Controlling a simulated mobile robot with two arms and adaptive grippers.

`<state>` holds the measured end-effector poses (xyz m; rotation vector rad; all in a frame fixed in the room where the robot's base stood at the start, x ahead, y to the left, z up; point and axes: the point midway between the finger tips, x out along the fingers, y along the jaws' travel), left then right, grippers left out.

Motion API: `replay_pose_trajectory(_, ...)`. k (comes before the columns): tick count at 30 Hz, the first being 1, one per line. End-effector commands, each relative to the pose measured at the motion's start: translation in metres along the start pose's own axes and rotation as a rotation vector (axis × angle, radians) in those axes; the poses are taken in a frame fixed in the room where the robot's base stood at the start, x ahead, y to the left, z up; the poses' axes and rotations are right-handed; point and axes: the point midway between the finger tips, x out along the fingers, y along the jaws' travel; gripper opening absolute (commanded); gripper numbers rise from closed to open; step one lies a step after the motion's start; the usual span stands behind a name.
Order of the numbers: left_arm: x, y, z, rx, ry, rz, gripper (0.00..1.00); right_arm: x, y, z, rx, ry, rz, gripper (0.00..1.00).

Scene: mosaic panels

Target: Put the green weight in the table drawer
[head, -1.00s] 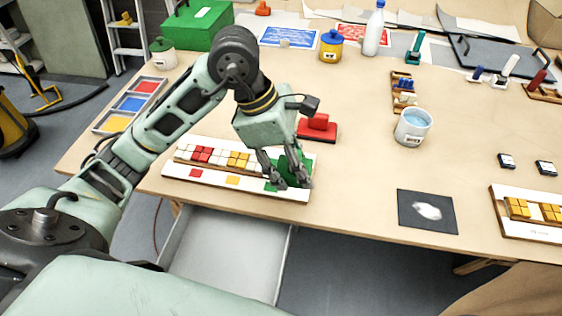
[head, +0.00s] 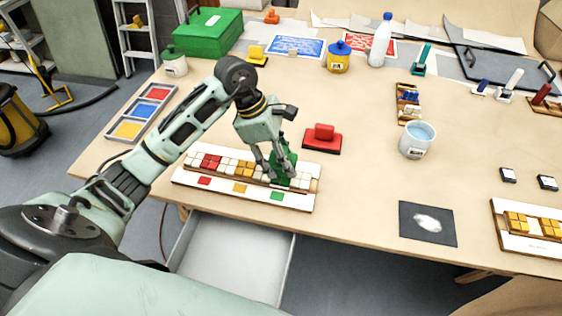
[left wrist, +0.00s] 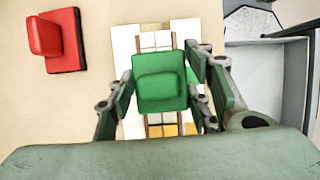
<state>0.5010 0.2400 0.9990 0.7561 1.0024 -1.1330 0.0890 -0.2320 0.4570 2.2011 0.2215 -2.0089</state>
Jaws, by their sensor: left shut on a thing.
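The green weight (head: 283,168) is over the right end of the mosaic panel (head: 245,194) in the head view. My left gripper (head: 277,173) is shut on it, with a finger on each side. In the left wrist view the green weight (left wrist: 161,82) sits between the fingers of the left gripper (left wrist: 163,75). I cannot tell whether it touches the panel. The table drawer (head: 232,258) is open below the table's front edge and its visible floor is bare. The drawer also shows at the right of the left wrist view (left wrist: 270,72). My right gripper is not in view.
A red weight (head: 322,139) stands just behind the panel. A tray of coloured compartments (head: 140,113) lies at the left, and a cup of blue liquid (head: 418,141) stands to the right. The table is bare between the panel and the dark card (head: 428,223).

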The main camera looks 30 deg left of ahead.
Motion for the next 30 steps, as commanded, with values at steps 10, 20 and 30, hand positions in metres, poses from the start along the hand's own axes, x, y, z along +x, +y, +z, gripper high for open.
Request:
replay_pose_trajectory(10,0.022,0.004,-0.012,-0.001,-0.002,-0.003,0.00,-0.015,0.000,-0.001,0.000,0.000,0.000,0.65)
replay_pose_trajectory(20,0.035,0.005,-0.018,0.002,-0.002,0.002,0.00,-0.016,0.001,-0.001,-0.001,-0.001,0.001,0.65)
replay_pose_trajectory(30,0.040,0.005,-0.020,0.001,0.000,0.000,0.57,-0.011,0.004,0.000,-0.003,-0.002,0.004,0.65)
